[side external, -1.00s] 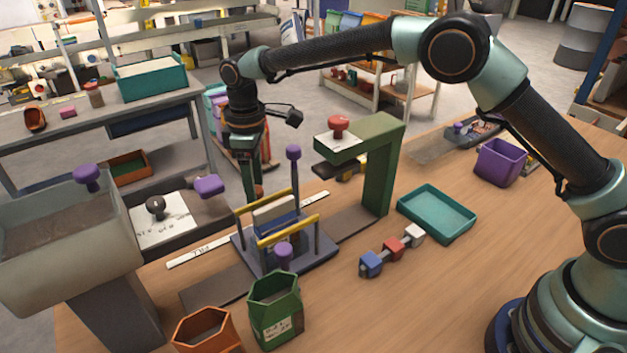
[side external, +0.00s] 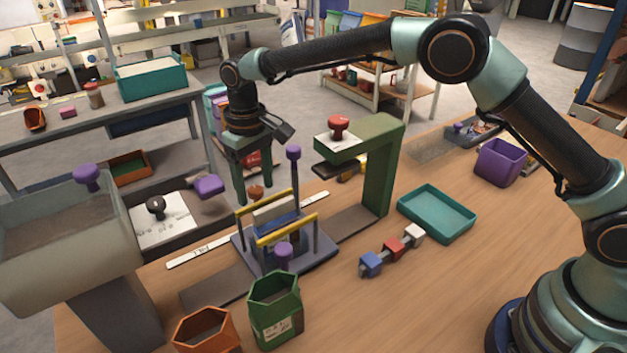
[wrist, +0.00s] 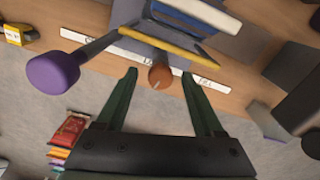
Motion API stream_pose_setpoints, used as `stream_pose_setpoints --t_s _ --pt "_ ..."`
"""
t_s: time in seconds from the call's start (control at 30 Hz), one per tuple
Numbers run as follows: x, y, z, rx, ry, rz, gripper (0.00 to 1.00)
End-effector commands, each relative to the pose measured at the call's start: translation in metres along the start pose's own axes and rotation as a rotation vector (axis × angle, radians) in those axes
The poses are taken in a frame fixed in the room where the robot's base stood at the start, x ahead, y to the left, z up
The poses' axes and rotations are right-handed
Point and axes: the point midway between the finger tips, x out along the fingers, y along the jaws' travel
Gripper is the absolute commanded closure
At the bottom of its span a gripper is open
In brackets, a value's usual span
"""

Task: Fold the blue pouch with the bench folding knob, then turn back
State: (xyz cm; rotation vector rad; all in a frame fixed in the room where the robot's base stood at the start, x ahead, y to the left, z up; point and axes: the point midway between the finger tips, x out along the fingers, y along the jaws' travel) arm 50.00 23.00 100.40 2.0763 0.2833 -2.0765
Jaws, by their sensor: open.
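The blue pouch (side external: 284,223) stands in a frame with yellow bars on a grey base on the bench. A pale panel and the bars hide part of it; its blue edge shows at the top of the wrist view (wrist: 188,20). An orange-brown knob (wrist: 160,78), which looks like the folding knob, sits at the bench edge by a white label strip; it also shows in the side view (side external: 256,192). My gripper (side external: 254,191) is open, pointing down, its fingers on either side of this knob. In the wrist view, gaps show between knob and both fingertips.
A purple-topped lever (side external: 293,153) rises close beside my gripper, and a second purple knob (side external: 283,250) is in front. A green press arm (side external: 372,145) with a red knob stands to the right. A hopper (side external: 75,240) is at left.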

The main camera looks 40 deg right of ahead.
Motion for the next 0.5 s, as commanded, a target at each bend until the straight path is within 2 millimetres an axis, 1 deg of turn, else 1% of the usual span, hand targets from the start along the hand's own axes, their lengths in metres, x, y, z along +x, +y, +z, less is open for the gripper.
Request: stream_pose_setpoints --t_s 0.5 --pt "0.0 -0.0002 -0.0001 0.56 0.0 0.0 0.31"
